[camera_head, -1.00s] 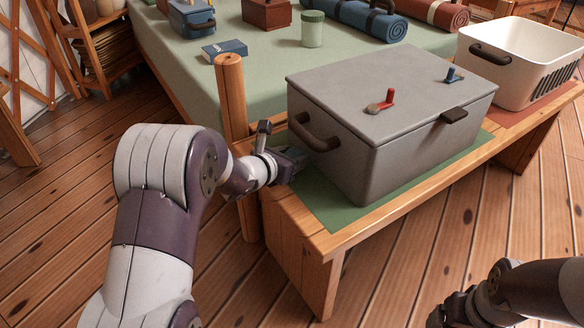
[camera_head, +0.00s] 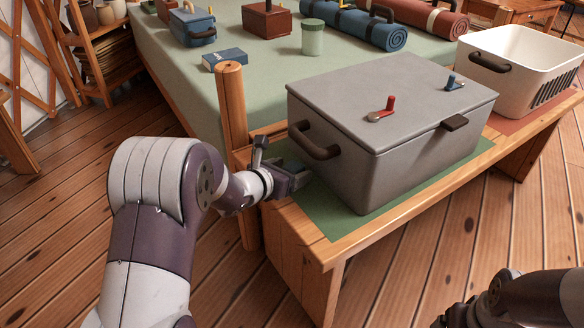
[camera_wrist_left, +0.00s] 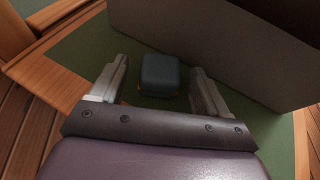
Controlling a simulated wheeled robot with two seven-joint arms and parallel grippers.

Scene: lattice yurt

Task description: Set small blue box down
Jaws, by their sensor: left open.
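The small blue box (camera_wrist_left: 160,76) sits on the green mat (camera_wrist_left: 75,60) in the left wrist view, beside the wall of the large grey box. My left gripper (camera_wrist_left: 160,84) is open around it, one finger on each side with a gap to both. In the head view my left gripper (camera_head: 298,178) is low at the left end of the bench, beside the grey box's dark side handle. The small blue box is not clearly visible there. My right gripper (camera_head: 452,318) is partly in view at the bottom right; its jaws cannot be made out.
The large grey lidded box (camera_head: 390,120) fills most of the green mat on the wooden bench (camera_head: 335,250). A white basket (camera_head: 520,65) stands farther right. A wooden post (camera_head: 231,100) rises just behind my left wrist. The bed behind holds rolls, boxes and a jar.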

